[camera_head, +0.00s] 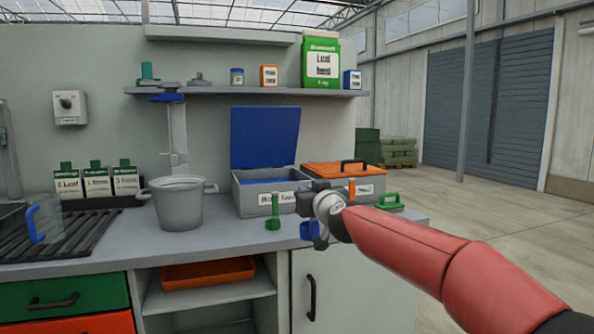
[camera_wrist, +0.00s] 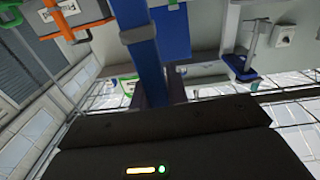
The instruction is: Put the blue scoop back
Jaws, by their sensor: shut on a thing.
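My gripper (camera_head: 318,187) is above the front edge of the counter, before the two bins. It is shut on the blue scoop (camera_head: 310,231), whose blue bowl end hangs below the gripper. In the wrist view the scoop's blue handle (camera_wrist: 146,70) runs up from between the jaws. The grey bin (camera_head: 248,203) with its blue lid (camera_head: 265,137) raised stands behind and left of the gripper. Its label is partly hidden by the gripper. The second bin's orange lid (camera_head: 325,171) is closed.
A green scoop (camera_head: 273,212) stands left of my gripper. An orange handle (camera_head: 352,188) and a green handle (camera_head: 389,201) are to its right. A grey bucket (camera_head: 178,203) and a clear jug (camera_head: 46,222) stand farther left. A shelf (camera_head: 205,91) runs above.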

